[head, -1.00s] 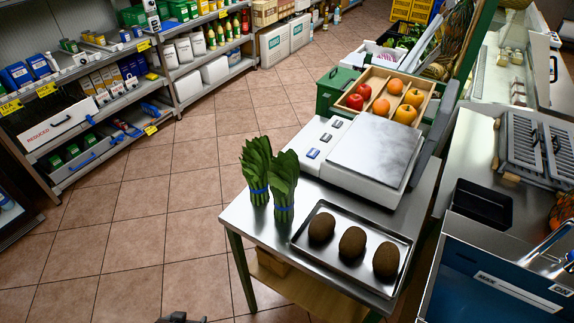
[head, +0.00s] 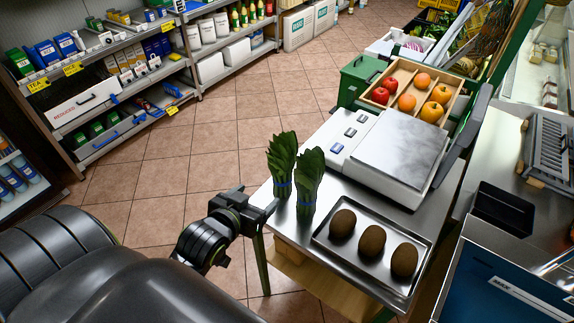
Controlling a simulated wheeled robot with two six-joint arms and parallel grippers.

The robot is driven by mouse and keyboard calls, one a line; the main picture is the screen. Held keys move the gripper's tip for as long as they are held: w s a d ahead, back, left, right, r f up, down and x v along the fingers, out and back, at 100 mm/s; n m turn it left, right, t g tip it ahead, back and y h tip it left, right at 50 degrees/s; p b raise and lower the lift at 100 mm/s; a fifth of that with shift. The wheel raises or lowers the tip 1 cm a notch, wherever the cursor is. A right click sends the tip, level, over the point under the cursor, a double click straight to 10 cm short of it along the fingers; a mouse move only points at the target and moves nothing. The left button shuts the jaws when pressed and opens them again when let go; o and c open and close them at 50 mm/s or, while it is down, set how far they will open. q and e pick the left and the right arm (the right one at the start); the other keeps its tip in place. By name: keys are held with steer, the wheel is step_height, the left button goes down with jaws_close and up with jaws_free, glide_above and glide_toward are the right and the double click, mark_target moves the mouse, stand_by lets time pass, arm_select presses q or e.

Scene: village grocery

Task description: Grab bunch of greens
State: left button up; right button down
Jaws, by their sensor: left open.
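Two bunches of greens stand upright on the steel table (head: 262,199), each tied with a blue band. The left bunch (head: 281,163) stands a little farther back than the right bunch (head: 309,183), and they stand close together. My left gripper (head: 272,207) is at the table's left edge, just left of and in front of the bunches, with its jaws open and empty. It looks close to the left bunch, but I cannot tell whether it touches. My right gripper is out of view.
A metal tray (head: 323,232) with three brown, rough fruits lies right of the bunches. A weighing scale (head: 385,150) stands behind, with a wooden fruit crate (head: 452,88) beyond it. Shelves (head: 95,105) line the left; the tiled floor between is clear.

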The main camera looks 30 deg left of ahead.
mark_target(277, 175)
arm_select(q)
steer(key=p+x, duration=0.1)
steer(key=x, duration=0.9)
steer(key=shift+w+a+f+p, duration=0.15)
steer(key=shift+w+a+p, duration=0.1)
steer(key=shift+w+p, duration=0.35)
steer(key=shift+p+x, duration=0.4)
steer(key=shift+x, duration=1.65)
steer(key=shift+a, duration=0.15)
steer(key=shift+c, duration=0.2)
steer(key=c, duration=1.2)
steer(key=shift+c, duration=0.2)
